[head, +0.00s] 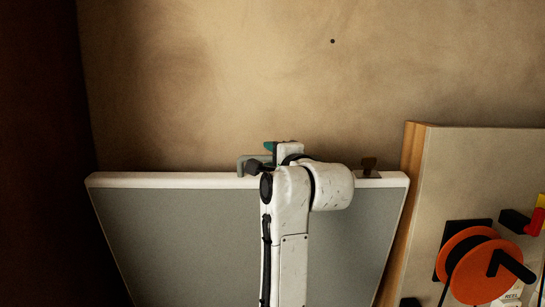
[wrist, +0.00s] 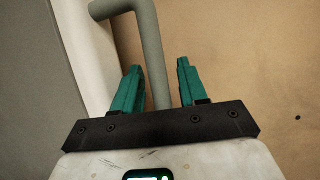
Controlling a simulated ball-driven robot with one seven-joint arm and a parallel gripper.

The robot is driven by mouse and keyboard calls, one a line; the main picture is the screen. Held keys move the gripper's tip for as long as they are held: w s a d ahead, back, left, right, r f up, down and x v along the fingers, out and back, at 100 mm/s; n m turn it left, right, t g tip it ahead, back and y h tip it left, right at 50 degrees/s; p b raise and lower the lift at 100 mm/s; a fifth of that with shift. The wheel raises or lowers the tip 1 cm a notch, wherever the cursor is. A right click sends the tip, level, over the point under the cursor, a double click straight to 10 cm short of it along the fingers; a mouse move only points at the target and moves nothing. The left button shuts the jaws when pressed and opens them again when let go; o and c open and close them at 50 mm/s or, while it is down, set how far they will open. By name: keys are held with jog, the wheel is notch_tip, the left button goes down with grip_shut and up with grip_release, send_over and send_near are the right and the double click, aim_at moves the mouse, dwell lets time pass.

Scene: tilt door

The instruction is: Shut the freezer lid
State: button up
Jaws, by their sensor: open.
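The freezer lid (head: 170,235) stands raised in the head view, its grey inner face towards me and its white rim along the top. A grey-green handle (head: 243,161) shows at the middle of the top rim, partly hidden by my arm. In the wrist view the handle (wrist: 149,45) is a bent grey bar beside the lid's white edge (wrist: 82,50). My gripper (wrist: 159,68) is open, with one teal finger on each side of the bar and gaps visible. In the head view my gripper (head: 269,147) is mostly hidden behind my wrist.
A pale panel with a wooden edge (head: 409,190) stands close to the lid's right side. It carries an orange reel (head: 478,281) and red and yellow parts. A brown wall (head: 230,80) rises behind the lid. The space left of the lid is dark.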

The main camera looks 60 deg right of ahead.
jog(key=shift+c, duration=0.4)
grip_shut()
